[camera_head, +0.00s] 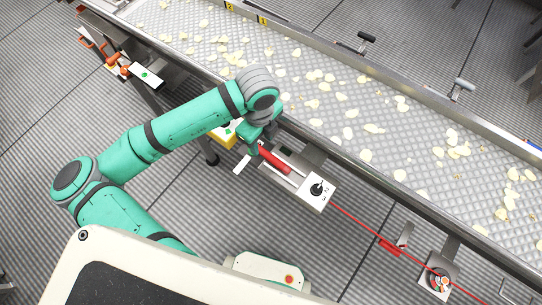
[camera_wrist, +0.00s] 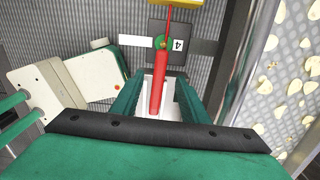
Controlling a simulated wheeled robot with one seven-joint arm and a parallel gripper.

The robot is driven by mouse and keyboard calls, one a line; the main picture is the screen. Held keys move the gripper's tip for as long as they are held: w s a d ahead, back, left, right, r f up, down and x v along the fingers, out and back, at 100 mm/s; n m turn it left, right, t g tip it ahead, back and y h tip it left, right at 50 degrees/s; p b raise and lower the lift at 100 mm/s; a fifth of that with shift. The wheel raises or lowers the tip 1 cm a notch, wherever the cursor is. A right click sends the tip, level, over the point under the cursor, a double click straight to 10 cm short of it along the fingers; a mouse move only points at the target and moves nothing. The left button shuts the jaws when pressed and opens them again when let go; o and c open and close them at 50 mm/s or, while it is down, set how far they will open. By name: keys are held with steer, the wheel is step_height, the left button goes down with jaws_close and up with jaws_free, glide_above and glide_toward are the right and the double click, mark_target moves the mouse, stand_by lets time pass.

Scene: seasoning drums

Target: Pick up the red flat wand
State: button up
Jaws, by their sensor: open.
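The red flat wand (camera_head: 274,159) lies on a pale grey holder beside the conveyor's near edge, partly hidden by my gripper in the head view. In the wrist view the wand (camera_wrist: 159,82) runs lengthwise between my two green fingers, over a white surface. My gripper (camera_head: 257,146) is at the wand's upper-left end in the head view. In the wrist view my gripper (camera_wrist: 158,92) is open, with one finger on each side of the wand and a visible gap to each. I cannot tell how far the fingertips reach down past it.
The conveyor (camera_head: 340,100), strewn with pale chips, runs close along the right. A control box with a black knob (camera_head: 317,188) stands just below the wand. A red cord with a red tag (camera_head: 390,247) runs to a lower-right box (camera_head: 438,283). A yellow block (camera_head: 222,135) is left of my gripper.

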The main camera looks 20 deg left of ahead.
mark_target(263, 151)
steer(key=shift+s+d+f, duration=0.1)
steer(key=shift+d+f, duration=0.05)
steer(key=shift+f, duration=2.5)
steer(key=shift+c, duration=0.6)
jaws_close()
